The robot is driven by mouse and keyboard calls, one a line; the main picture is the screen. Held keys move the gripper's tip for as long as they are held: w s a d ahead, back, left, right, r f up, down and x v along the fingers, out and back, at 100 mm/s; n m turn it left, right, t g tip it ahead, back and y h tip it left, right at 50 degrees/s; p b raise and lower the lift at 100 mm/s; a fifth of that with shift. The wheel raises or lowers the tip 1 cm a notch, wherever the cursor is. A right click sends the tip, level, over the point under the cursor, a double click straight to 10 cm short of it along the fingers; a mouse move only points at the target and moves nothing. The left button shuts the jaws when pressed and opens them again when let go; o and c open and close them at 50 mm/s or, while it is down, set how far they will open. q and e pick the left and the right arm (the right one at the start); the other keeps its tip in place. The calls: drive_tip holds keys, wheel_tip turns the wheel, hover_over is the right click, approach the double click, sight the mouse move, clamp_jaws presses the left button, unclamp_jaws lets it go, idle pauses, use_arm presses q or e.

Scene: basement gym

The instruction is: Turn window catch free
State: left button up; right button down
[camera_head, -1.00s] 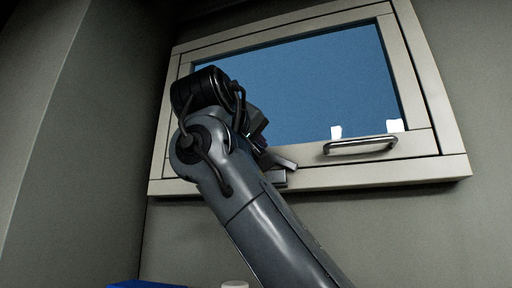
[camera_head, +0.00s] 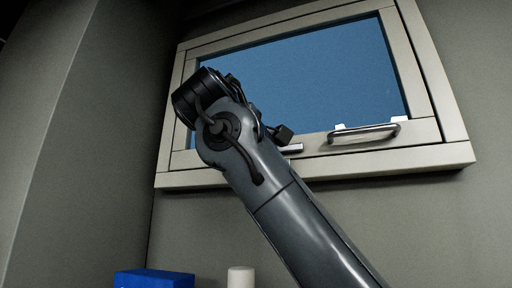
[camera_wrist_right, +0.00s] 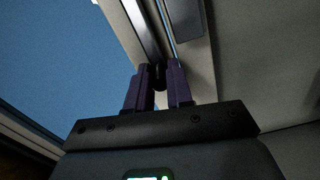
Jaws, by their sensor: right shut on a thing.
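The window (camera_head: 458,157) has a pale frame, a blue pane and a metal bar handle (camera_head: 362,133) on its lower rail. A small pale metal piece, apparently the catch (camera_head: 292,149), shows on the lower rail left of the handle, partly hidden by my right arm. My right gripper (camera_head: 283,134) is at this piece, mostly behind its own wrist. In the right wrist view, the two dark fingers of my right gripper (camera_wrist_right: 159,76) are close together around a dark narrow part, by the window frame. The catch's angle is hard to tell. My left gripper is not in view.
A blue box (camera_head: 154,279) and a white cylinder (camera_head: 240,277) stand below the window at the bottom edge. A grey wall (camera_head: 70,150) stands close on the left. The space below and right of the window is clear.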

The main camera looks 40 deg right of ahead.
drive_tip(key=shift+f, duration=0.15)
drive_tip(key=c, duration=1.1)
unclamp_jaws()
drive_tip(key=b+v, duration=0.1)
drive_tip(key=v, duration=0.9)
drive_tip(key=shift+s+a, duration=0.2)
drive_tip(key=shift+a, duration=0.15)
